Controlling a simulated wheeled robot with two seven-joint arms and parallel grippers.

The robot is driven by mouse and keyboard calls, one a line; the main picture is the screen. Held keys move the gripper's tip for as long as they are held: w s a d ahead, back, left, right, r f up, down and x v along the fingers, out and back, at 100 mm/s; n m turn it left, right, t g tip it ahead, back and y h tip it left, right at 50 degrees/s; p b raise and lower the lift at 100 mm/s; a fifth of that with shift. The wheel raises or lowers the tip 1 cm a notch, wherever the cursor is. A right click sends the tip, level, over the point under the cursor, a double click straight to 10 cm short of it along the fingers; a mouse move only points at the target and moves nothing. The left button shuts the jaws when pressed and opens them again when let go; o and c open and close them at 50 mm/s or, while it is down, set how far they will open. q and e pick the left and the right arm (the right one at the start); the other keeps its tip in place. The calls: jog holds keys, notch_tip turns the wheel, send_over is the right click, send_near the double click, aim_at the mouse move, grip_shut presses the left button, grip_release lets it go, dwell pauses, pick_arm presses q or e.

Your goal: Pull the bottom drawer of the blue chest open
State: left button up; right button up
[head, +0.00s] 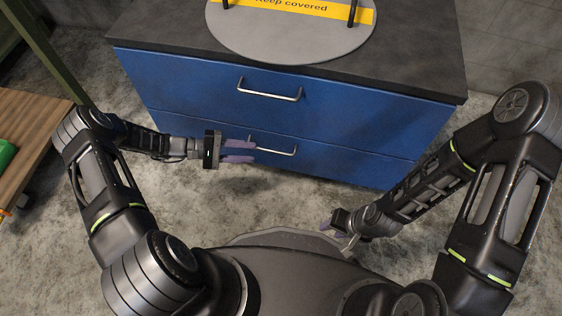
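The blue chest has two drawers under a dark top. The bottom drawer (345,166) appears shut, its front about flush with the top drawer (190,86). Its silver bar handle (280,151) shows in the middle of its front. My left gripper (247,151) points right, with its two purple fingers apart, at the left end of this handle. I cannot tell whether the handle lies between the fingers or they touch it. My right gripper (328,226) is low near my body, away from the chest; its fingers are mostly hidden.
A round grey lid (285,40) with a yellow "Keep covered" label lies on the dark chest top (420,62). The top drawer has its own silver handle (268,95). A wooden table (38,125) with a green object (5,153) is at the left. Grey floor before the chest is clear.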

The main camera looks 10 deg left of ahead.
aim_at(263, 150)
pick_arm(q)
jog(key=shift+w+a+t, duration=0.3)
jog(key=shift+w+a, duration=0.1)
pick_arm(e)
jog(key=shift+w+d+f, duration=0.1)
jog(key=shift+d+f, duration=0.05)
jog(key=shift+f, duration=0.2)
pick_arm(q)
jog(key=shift+d, duration=0.1)
